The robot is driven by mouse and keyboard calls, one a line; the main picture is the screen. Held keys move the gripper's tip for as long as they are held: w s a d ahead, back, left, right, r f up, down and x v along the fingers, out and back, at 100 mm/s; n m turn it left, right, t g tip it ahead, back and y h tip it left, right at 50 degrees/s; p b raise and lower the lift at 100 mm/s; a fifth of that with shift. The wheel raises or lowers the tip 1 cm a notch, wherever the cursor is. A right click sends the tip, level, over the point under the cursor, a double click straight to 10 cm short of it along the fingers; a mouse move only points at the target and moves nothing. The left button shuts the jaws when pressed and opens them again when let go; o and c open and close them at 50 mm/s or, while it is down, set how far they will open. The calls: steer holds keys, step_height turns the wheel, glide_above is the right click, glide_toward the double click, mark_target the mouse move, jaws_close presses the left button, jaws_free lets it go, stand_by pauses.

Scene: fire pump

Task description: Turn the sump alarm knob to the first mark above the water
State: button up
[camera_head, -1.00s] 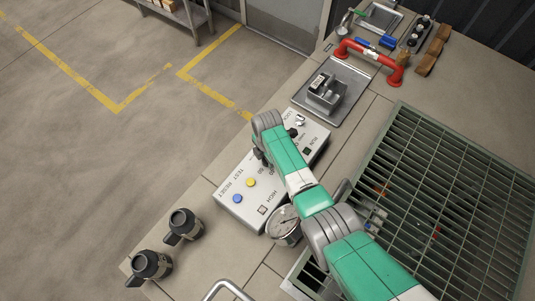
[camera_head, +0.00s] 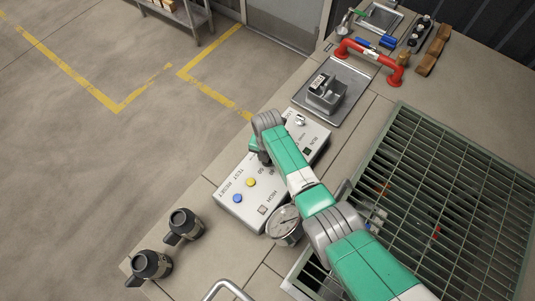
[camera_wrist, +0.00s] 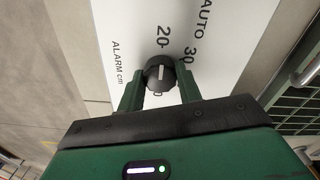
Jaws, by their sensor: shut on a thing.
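The sump alarm knob (camera_wrist: 159,74) is black and round with a white pointer line, in the wrist view. It sits between the two green fingers of my gripper (camera_wrist: 160,84), which is shut on it. The pointer points up the picture, close to the printed 20; a 30 shows to the right. "ALARM cm" is printed at the left. The white control panel (camera_head: 236,208) carries the knob; in the head view my arm hides that spot. The sump grating (camera_head: 455,190) lies at the right; the water level under it cannot be read.
A round gauge (camera_head: 284,224) stands beside the panel, close under my arm. Yellow (camera_head: 250,182) and blue (camera_head: 238,198) buttons are on the panel. A metal tray with a grey block (camera_head: 327,92) and a red handle (camera_head: 370,54) lie beyond.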

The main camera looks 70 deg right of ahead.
stand_by(0.5)
steer(key=o, duration=1)
steer(key=shift+r, duration=0.1)
step_height(320, 180, up, 8)
steer(key=shift+f+p, duration=0.15)
steer(key=shift+p, duration=0.65)
